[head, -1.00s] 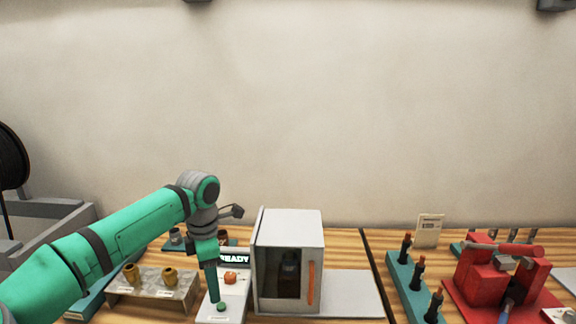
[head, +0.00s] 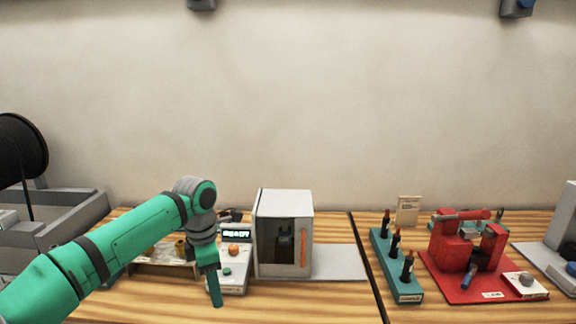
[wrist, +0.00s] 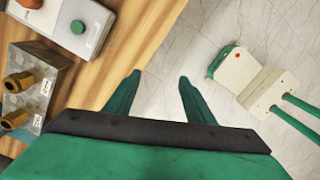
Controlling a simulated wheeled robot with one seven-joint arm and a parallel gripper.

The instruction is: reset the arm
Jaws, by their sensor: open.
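My green arm reaches in from the lower left in the head view, with the gripper (head: 215,290) pointing down in front of the control box (head: 234,262). In the wrist view my gripper (wrist: 160,84) has its two green fingers apart, with nothing between them. Below the fingers are the wooden table edge and the pale floor. The control box (wrist: 72,22), with a green and an orange button, is at the upper left of the wrist view, apart from the fingers. Its display reads READY in the head view.
A grey cabinet (head: 284,204) with an orange handle stands right of the control box. A block with brass fittings (wrist: 36,85) is left of my gripper. A teal rack of screwdrivers (head: 397,276) and a red fixture (head: 455,250) are further right. A cable spool (head: 22,148) stands left.

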